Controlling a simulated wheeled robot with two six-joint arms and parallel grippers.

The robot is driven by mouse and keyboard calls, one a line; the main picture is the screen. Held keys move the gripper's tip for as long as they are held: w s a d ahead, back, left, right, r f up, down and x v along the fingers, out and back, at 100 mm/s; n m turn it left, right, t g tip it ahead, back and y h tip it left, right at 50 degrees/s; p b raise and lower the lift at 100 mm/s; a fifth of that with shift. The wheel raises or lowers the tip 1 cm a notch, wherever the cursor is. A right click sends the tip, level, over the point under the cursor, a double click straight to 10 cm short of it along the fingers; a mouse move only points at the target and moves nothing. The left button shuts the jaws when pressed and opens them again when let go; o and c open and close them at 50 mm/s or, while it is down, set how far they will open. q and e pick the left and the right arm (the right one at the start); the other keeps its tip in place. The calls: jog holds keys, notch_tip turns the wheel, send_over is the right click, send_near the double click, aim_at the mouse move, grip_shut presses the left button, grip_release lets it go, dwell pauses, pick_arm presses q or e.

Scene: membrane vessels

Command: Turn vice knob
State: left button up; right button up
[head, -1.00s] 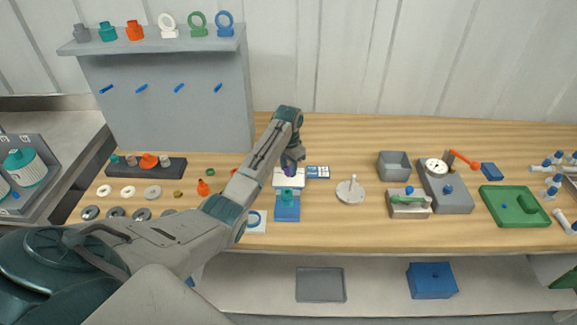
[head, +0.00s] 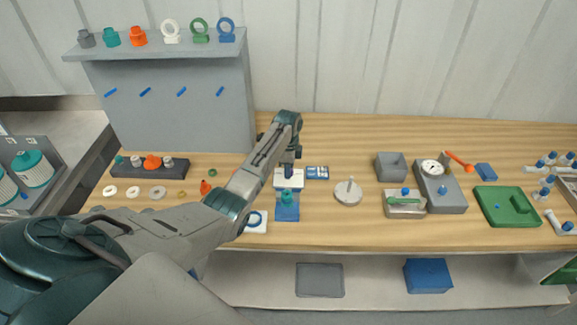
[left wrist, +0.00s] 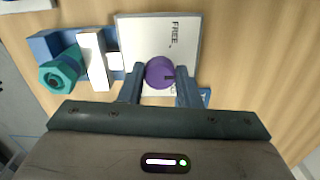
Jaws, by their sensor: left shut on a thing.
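The purple knob (left wrist: 158,70) sits on a white plate (left wrist: 185,35) marked "FREE" in the left wrist view. A dark mark shows on the knob's right side. My left gripper (left wrist: 160,78) is shut on the knob, with one finger on each side of it. In the head view my left gripper (head: 289,168) points down onto the white plate (head: 283,183), and it hides most of the knob. The blue vice (head: 287,213) with a teal fitting (head: 287,197) stands just in front of the plate. The vice (left wrist: 48,45) and teal fitting (left wrist: 60,74) also show in the left wrist view. My right gripper is out of view.
A blue-and-white card (head: 317,172) lies right of the plate. A grey round disc with a pin (head: 347,192) stands further right. A white pad with a blue ring (head: 256,222) lies front left. A grey box (head: 391,166) and a dial unit (head: 440,190) are farther right.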

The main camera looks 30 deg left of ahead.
pick_arm(q)
jog(key=m, duration=0.2)
jog(key=shift+w+r+m, duration=0.1)
jog(key=shift+r+m, duration=0.05)
jog(key=shift+m, duration=0.25)
jog(key=m+p, duration=0.1)
jog(key=m, duration=0.2)
jog(key=shift+m, duration=0.3)
jog(key=m, duration=0.3)
jog(key=shift+a, duration=0.1)
jog(key=shift+w+m, duration=0.1)
jog(key=shift+m, duration=1.6)
jog(key=o, duration=0.9)
jog(key=shift+o, duration=0.3)
